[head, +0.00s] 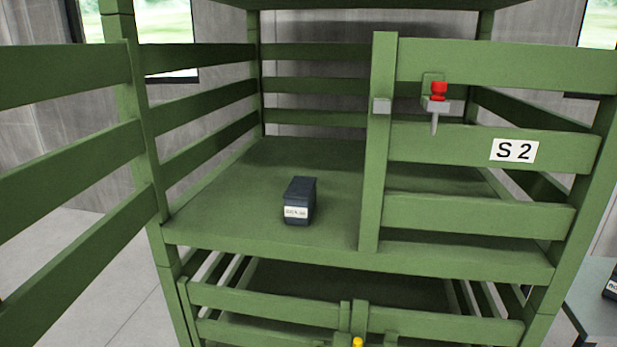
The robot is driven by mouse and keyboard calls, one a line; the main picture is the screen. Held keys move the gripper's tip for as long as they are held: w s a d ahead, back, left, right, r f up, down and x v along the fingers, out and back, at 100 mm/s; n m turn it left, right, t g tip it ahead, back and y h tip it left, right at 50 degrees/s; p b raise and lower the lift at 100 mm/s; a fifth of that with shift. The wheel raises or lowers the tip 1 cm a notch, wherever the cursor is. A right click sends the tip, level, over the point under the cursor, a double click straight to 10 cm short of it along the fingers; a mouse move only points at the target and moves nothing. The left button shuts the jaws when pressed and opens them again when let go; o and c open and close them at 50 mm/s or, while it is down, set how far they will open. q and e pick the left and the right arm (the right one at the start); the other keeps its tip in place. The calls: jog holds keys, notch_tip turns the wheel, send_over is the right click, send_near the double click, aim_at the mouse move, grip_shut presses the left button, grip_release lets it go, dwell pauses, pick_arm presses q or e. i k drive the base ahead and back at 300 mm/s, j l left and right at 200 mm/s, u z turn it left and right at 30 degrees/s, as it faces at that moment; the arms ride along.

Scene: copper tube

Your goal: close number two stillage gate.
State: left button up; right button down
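A green slatted stillage fills the view. Its right gate (480,210) stands across the right half of the front and bears a white "S 2" label (514,151). A red-knobbed latch (437,95) with a grey bolt sits near that gate's inner post. The left gate (70,175) is swung open toward me at the left edge of the view; its free end is out of frame. Neither of my grippers shows in the head view.
A dark box (300,200) with a white label lies on the stillage's middle deck (235,200). Below, a lower tier has its gates (265,303) across the front, with a yellow knob (357,342). A grey table (595,300) with a dark item stands at the lower right.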

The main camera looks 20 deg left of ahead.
aim_at(31, 190)
jog(key=k+j, duration=0.15)
jog(key=j, duration=0.45)
jog(key=k+j+u, duration=0.1)
jog(key=j, duration=0.55)
jog(key=k+j, duration=0.15)
jog(key=j, duration=0.5)
jog(key=k+j+u, duration=0.1)
jog(key=j, duration=0.5)
